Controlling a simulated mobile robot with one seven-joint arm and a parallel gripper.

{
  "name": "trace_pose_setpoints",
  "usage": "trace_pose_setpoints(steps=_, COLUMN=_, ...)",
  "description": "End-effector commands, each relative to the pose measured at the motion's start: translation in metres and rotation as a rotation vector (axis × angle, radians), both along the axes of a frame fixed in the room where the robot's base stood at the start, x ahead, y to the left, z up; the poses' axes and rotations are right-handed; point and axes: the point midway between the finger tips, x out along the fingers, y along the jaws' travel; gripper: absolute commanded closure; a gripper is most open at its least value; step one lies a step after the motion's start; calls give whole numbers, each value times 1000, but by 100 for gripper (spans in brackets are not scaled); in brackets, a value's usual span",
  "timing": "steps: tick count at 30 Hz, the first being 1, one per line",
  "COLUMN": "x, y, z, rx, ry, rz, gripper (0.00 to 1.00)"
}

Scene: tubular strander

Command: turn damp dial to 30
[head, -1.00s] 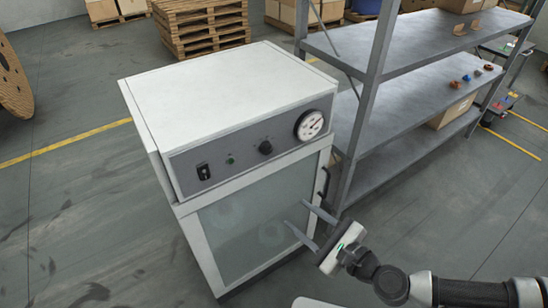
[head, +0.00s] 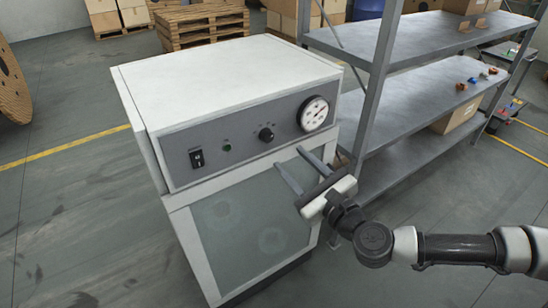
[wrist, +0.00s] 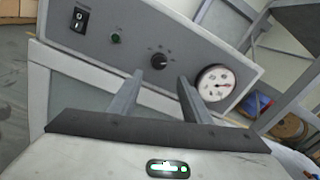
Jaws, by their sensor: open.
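The damp dial is most likely the small black knob (head: 266,134) on the grey front panel of the white cabinet (head: 230,75). It also shows in the wrist view (wrist: 158,61), with marks around it too small to read. My gripper (head: 289,170) is open and empty, in front of the cabinet, below and to the right of the knob in the head view. In the wrist view its two fingers (wrist: 160,85) point up toward the panel, with the knob just beyond and between their tips. The fingers appear apart from the knob.
A round white gauge (head: 313,114) sits right of the knob. A green button (head: 226,147) and a black rocker switch (head: 197,158) sit to the left. A metal shelf rack (head: 372,110) stands close on the right. Open floor lies left of the cabinet.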

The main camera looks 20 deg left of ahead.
Motion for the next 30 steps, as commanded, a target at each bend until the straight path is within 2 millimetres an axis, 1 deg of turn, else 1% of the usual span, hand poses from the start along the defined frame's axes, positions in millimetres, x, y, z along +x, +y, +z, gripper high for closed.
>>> trace_pose_setpoints(steps=1, x=1, y=5, z=-8, rx=-2, ry=-5, rz=3, gripper=56)
trace_pose_setpoints(steps=2, x=1, y=7, z=-8, rx=-1, ry=-6, rz=4, gripper=56)
trace_pose_setpoints(steps=3, x=10, y=15, z=1, rx=-1, ry=-3, rz=5, gripper=56)
trace_pose_setpoints(steps=9, x=38, y=45, z=1, rx=-1, ry=-2, rz=4, gripper=56)
trace_pose_setpoints(steps=13, x=51, y=58, z=1, rx=0, ry=-1, rz=3, gripper=56)
trace_pose_setpoints(steps=18, x=60, y=67, z=1, rx=1, ry=1, rz=2, gripper=56)
trace_pose_setpoints(steps=27, x=61, y=68, z=1, rx=0, ry=0, rz=1, gripper=56)
trace_pose_setpoints(steps=29, x=61, y=68, z=1, rx=0, ry=0, rz=1, gripper=65)
trace_pose_setpoints(steps=30, x=61, y=68, z=1, rx=0, ry=0, rz=1, gripper=71)
